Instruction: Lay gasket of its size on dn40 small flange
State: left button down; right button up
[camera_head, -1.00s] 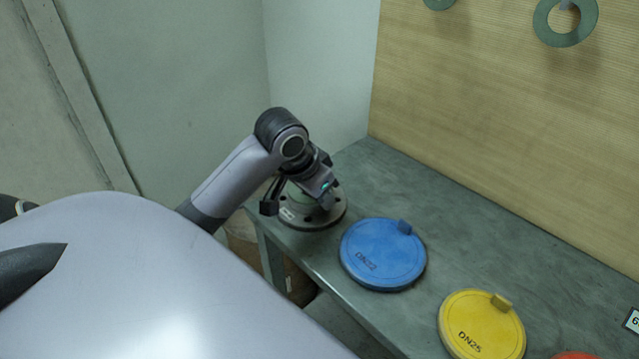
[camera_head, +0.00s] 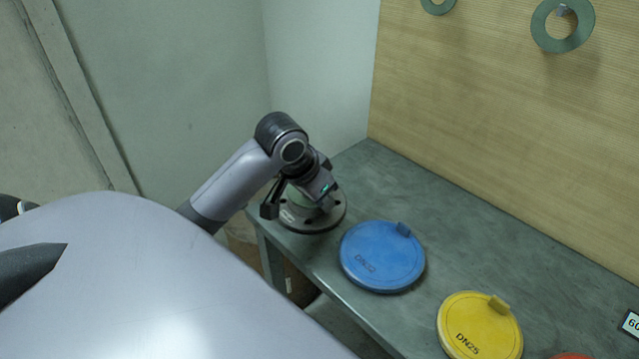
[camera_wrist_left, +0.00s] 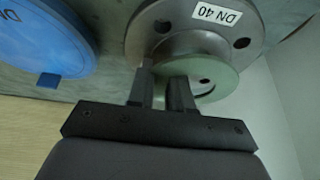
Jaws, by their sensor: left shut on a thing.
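The DN 40 flange (camera_head: 326,219) is a grey disc with bolt holes, lying flat at the table's left end. In the left wrist view the flange (camera_wrist_left: 150,38) shows a white "DN 40" label. My left gripper (camera_wrist_left: 166,78) is shut on the rim of a thin green gasket (camera_wrist_left: 217,76). The gasket overlaps the middle of the flange in that view. I cannot tell whether it touches the face. In the head view my left gripper (camera_head: 322,198) is right over the flange and partly hides the gasket and flange. My right gripper is not in view.
A blue DN32 cover (camera_head: 382,262) lies beside the flange on the grey table (camera_head: 480,250). A yellow DN25 cover (camera_head: 478,325) lies nearer the front. Green rings (camera_head: 545,30) hang on the wooden board (camera_head: 480,110). A wall stands behind the flange.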

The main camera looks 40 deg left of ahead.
pick_arm(q)
jog(key=shift+s+d+f+g, duration=0.1)
jog(key=shift+s+f+g, duration=0.1)
jog(key=shift+f, duration=0.3)
jog(key=shift+s+d+f+g, duration=0.1)
jog(key=shift+s+f, duration=0.1)
jog(key=shift+f, duration=0.3)
jog(key=c, duration=1)
grip_release()
jog(key=shift+a, duration=0.1)
jog(key=shift+o, duration=0.2)
jog(key=v, duration=0.5)
jog(key=w+v, duration=0.1)
jog(key=v, duration=0.2)
jog(key=shift+s+a+r, duration=0.15)
jog(key=shift+a+r, duration=0.25)
jog(key=shift+r, duration=0.15)
